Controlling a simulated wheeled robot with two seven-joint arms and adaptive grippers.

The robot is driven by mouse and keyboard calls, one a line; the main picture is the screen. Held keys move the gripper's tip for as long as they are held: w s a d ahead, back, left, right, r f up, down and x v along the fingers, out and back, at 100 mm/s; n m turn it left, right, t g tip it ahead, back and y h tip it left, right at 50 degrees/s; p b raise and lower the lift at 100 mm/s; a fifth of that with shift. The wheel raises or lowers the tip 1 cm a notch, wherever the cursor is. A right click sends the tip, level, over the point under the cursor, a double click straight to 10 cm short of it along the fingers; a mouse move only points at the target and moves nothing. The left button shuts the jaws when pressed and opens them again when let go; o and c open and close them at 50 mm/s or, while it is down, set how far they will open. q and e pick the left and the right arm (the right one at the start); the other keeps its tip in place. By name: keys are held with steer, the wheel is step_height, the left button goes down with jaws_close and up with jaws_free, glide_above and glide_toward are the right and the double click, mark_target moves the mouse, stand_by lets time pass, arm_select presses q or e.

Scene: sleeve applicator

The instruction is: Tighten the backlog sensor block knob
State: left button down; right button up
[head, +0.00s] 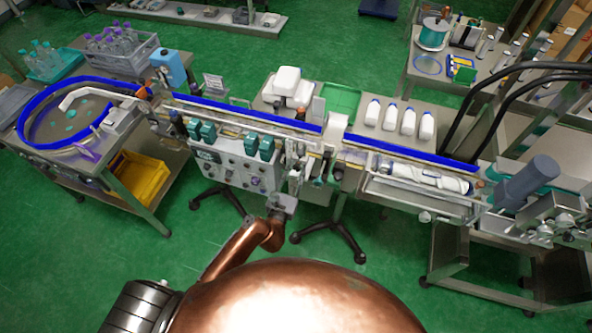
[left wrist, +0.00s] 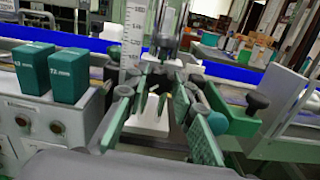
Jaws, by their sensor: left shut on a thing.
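My left gripper (head: 295,178) is at the front edge of the conveyor line, just right of the control panel. In the left wrist view its two green-padded fingers (left wrist: 160,85) converge ahead and are shut on a small dark part at the fingertips, which looks like the sensor block knob (left wrist: 158,72). The fingers largely hide that part, and its thread and seating do not show. A grey upright bracket (left wrist: 166,45) stands behind it, beside a white graduated scale (left wrist: 133,40). My right gripper is in neither view.
Teal boxes (left wrist: 68,75) sit on the control panel (left wrist: 40,118) at left. A green block (left wrist: 232,115) with a black knob (left wrist: 257,101) stands close to the right of the fingers. Blue conveyor rails (head: 405,160) run behind. White bottles (head: 390,118) stand at the back.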

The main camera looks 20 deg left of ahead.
arm_select(q)
steer(key=shift+r+m+p, duration=0.15)
steer(key=shift+m+p, duration=0.35)
steer(key=shift+p, duration=0.15)
steer(key=m+p, duration=0.7)
steer(key=shift+p, duration=0.35)
steer(key=m+p, duration=0.3)
steer(key=m, duration=0.1)
steer(key=shift+d+m+p, duration=0.1)
steer(key=shift+m+p, duration=0.2)
steer(key=shift+p, duration=0.05)
steer(key=m+p, duration=0.2)
steer(key=m, duration=0.1)
steer(key=shift+m, duration=0.3)
steer(key=m+p, duration=0.1)
steer(key=m, duration=0.2)
steer(key=shift+f+m+p, duration=0.2)
steer(key=shift+m+p, duration=0.1)
steer(key=shift+p, duration=0.05)
steer(key=m+p, duration=0.1)
steer(key=m, duration=0.3)
steer(key=shift+m+p, duration=0.55)
steer(key=shift+m, duration=1.35)
steer(key=c, duration=1.6)
jaws_free()
